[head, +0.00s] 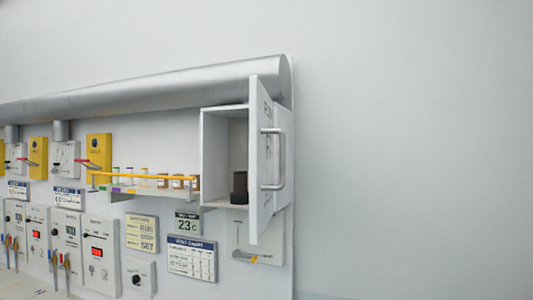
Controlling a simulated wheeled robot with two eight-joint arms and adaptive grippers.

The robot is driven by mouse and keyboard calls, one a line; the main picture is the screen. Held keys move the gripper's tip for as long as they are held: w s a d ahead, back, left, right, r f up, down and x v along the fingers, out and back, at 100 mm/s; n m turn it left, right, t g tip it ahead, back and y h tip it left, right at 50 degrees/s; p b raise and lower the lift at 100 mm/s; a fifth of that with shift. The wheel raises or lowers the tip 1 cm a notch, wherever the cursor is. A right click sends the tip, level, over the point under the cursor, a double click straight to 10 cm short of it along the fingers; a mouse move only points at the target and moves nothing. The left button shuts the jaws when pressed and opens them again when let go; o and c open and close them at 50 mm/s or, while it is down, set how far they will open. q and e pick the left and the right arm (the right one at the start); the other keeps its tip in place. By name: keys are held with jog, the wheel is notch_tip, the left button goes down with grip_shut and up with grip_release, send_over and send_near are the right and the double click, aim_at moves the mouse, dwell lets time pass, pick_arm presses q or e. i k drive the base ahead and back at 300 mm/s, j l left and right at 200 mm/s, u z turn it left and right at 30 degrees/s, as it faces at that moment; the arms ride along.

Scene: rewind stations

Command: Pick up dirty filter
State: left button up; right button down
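No object is clearly marked as the dirty filter. A white wall cabinet (215,150) stands at the right end of the panel with its door (260,160) swung open toward me. A small dark block (239,190) sits on the cabinet floor, close to the door's edge; I cannot tell whether it is the filter. The door hides the right part of the inside. Neither of my grippers is in view.
A shelf with a yellow rail (140,177) holds several small jars left of the cabinet. A silver duct (150,88) runs above. Control boxes with red displays (98,254) line the lower left. The open door, with its handle (265,158), juts out. Bare wall fills the right.

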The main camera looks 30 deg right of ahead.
aim_at(241, 178)
jog(key=z, duration=0.9)
jog(key=i+j+z, duration=0.45)
jog(key=j+z, duration=0.2)
jog(key=i+j+z, duration=0.15)
jog(key=j+z, duration=0.2)
jog(key=i+j+z, duration=0.15)
jog(key=j+z, duration=0.15)
jog(key=j, duration=0.1)
